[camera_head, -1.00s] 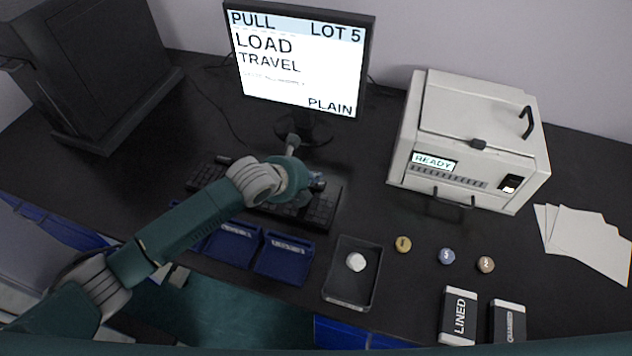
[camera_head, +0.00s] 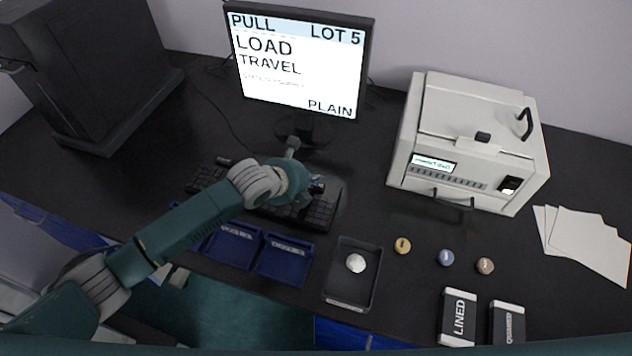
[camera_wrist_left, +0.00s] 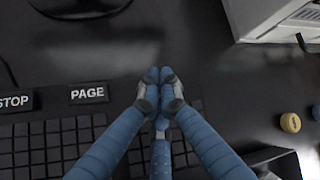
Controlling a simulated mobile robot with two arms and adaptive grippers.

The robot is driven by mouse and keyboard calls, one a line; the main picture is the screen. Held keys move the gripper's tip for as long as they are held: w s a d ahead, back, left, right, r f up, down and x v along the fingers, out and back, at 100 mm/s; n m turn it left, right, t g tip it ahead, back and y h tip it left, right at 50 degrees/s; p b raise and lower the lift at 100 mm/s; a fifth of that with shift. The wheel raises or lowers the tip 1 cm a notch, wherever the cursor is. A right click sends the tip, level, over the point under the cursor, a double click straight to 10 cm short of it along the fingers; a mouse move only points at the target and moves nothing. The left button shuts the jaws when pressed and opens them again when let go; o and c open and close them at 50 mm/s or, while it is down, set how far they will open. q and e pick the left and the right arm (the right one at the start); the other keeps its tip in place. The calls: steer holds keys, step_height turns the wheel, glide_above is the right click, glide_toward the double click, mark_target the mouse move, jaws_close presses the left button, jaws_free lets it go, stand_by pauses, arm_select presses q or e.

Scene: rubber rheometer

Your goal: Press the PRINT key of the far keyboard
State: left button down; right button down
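The black keyboard (camera_head: 320,212) lies below the monitor in the head view, partly covered by my left arm. In the left wrist view its dark keys (camera_wrist_left: 45,145) fill the lower left, with a STOP key (camera_wrist_left: 14,102) and a PAGE key (camera_wrist_left: 88,93) along its far edge. No PRINT label is readable; my fingers hide the area right of PAGE. My left gripper (camera_wrist_left: 162,82) has its blue fingers closed together, empty, over the keyboard's far edge right of PAGE. Contact cannot be told. My right gripper is not in view.
The monitor (camera_head: 298,62) stands behind the keyboard and the white rheometer (camera_head: 465,145) to the right. Blue bins (camera_head: 284,260) and a black tray (camera_head: 352,290) with a white piece sit in front. Several small discs (camera_head: 446,257) lie on the bench.

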arm_select(q)
steer(key=shift+r+p, duration=0.3)
steer(key=shift+r, duration=0.25)
step_height(320, 180, up, 5)
steer(key=p, duration=0.4)
steer(key=shift+r+p, duration=0.1)
steer(key=shift+p, duration=0.3)
stand_by(0.3)
